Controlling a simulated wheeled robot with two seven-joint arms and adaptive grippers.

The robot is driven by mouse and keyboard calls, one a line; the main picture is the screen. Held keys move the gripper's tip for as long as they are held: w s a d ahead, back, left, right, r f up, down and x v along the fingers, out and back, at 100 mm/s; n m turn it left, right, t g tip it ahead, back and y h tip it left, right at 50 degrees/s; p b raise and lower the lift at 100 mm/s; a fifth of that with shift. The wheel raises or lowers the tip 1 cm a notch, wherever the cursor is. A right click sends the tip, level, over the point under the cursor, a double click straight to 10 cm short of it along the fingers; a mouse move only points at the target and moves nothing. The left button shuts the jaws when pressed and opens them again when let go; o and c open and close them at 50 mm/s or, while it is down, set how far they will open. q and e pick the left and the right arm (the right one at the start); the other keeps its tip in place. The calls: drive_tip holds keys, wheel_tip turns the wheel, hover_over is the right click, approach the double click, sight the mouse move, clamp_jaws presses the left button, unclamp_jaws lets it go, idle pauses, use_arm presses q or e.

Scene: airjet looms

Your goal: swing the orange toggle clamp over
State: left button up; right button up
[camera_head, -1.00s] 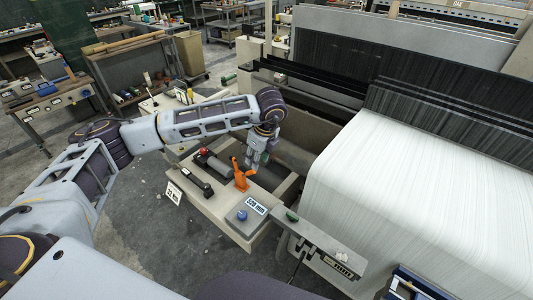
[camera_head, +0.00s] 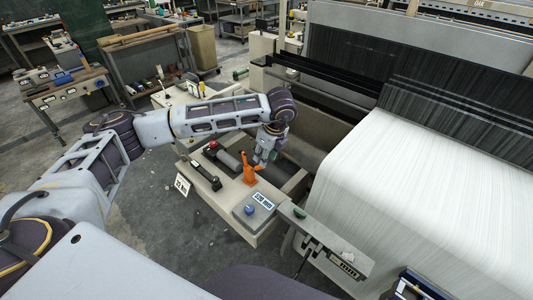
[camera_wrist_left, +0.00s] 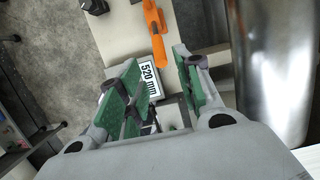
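The orange toggle clamp (camera_head: 249,171) stands on the pale machine ledge (camera_head: 226,212) beside the loom, between a black-handled part and a blue knob. Its orange arm (camera_wrist_left: 155,30) shows at the top of the left wrist view, just beyond the fingertips. My left gripper (camera_head: 262,157) hangs just behind and to the right of the clamp in the head view. In the left wrist view the left gripper (camera_wrist_left: 156,56) is open, with its two green-padded fingers apart and nothing between the pads. Whether a finger touches the clamp cannot be told. My right gripper is not in view.
A blue knob (camera_head: 249,209) and a "520 mm" label (camera_head: 263,200) are on the ledge near the clamp. A red button (camera_head: 213,145) and a black lever (camera_head: 206,177) are to its left. White cloth (camera_head: 430,200) fills the right. Open floor lies left of the ledge.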

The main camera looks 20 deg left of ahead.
sight(257, 168)
use_arm(q)
drive_tip(key=shift+b+x, duration=1.1)
drive_tip(key=shift+x, duration=2.35)
drive_tip(key=shift+r, duration=0.1)
drive_tip(key=shift+b, duration=0.3)
drive_tip(key=c, duration=0.7)
drive_tip(key=shift+c, duration=0.2)
